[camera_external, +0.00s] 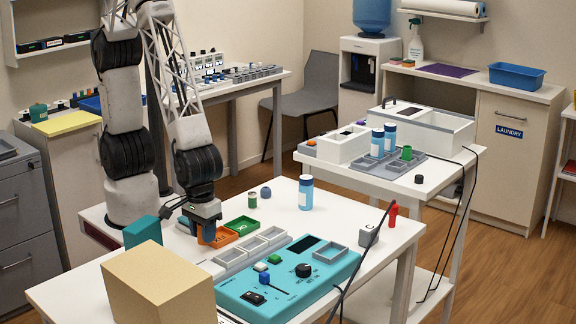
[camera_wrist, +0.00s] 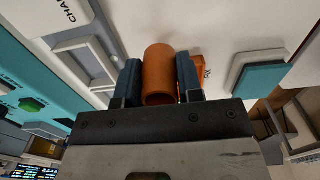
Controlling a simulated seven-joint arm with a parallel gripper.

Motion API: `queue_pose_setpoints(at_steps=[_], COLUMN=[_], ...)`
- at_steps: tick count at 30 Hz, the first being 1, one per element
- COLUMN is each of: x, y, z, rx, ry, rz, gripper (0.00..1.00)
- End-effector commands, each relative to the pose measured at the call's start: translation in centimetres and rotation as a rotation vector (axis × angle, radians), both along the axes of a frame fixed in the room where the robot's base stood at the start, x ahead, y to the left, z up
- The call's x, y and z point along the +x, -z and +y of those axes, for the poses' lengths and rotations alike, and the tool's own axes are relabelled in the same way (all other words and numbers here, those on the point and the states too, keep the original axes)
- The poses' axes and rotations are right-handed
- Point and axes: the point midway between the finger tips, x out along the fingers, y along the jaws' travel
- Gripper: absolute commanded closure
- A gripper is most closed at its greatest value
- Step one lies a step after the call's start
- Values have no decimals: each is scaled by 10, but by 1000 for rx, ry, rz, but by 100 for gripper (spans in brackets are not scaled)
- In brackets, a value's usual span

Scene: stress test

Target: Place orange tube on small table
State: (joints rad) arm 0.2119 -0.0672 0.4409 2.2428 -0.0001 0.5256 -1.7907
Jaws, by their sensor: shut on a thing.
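My gripper (camera_external: 204,218) is shut on the orange tube (camera_external: 206,233), low over the white front table (camera_external: 345,205). In the wrist view the orange tube (camera_wrist: 158,75) sits between the two dark fingers of my gripper (camera_wrist: 158,80), its round end facing the camera. I cannot tell whether the tube touches anything below it. An orange tray (camera_external: 226,238) lies right beside the tube and is partly hidden by it. A second white table (camera_external: 455,190) stands behind at right, bearing boxes and vials. I cannot tell which table is the small one.
On the front table are a green tray (camera_external: 242,223), grey trays (camera_external: 254,248), a teal control panel (camera_external: 290,285), a tan box (camera_external: 160,288) and a blue-capped bottle (camera_external: 306,194). A black cable (camera_external: 372,245) crosses its right edge. The back right of this table has free room.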

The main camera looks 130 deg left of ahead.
Motion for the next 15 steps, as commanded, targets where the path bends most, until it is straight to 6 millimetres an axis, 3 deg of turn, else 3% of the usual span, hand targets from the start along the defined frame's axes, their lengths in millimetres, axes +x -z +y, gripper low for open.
queue_pose_setpoints(at_steps=[15], x=[-73], y=[-11], z=[15], rx=[0], ry=[0], rz=[-1], gripper=[92])
